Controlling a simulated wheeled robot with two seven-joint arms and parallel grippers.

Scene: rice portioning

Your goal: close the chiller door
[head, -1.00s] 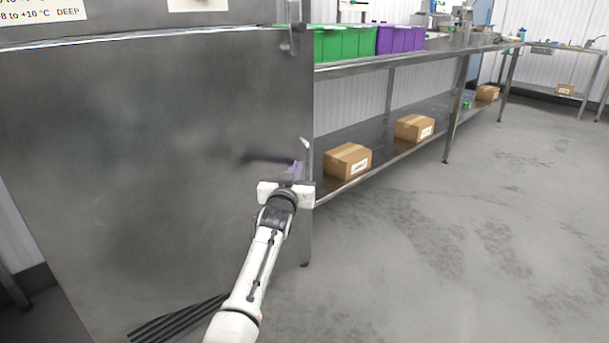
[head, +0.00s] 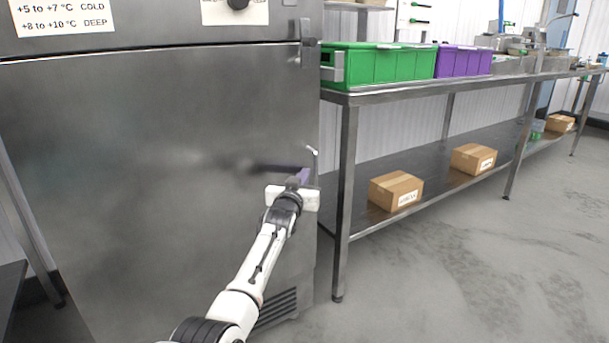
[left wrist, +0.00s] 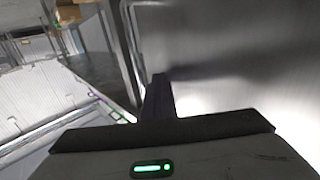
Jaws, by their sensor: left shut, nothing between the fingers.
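The chiller door (head: 140,160) is a large grey steel panel filling the left of the head view. It looks flush, or nearly so, under the control panel; I cannot tell if a thin gap is left. A metal bracket (head: 306,45) sits at its top right corner. My left gripper (head: 303,178) is shut and empty, with its fingertips at the door's right side, near a small pale hooked part (head: 313,152). In the left wrist view, the dark finger (left wrist: 159,97) is close beside the shiny steel surface (left wrist: 240,60); contact is unclear. My right gripper is out of view.
A steel table (head: 345,200) stands right of the chiller, its near leg close to my left gripper. It carries green crates (head: 385,66) and purple crates (head: 463,62). Cardboard boxes (head: 396,190) lie on its lower shelf. The floor (head: 470,270) at right is clear.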

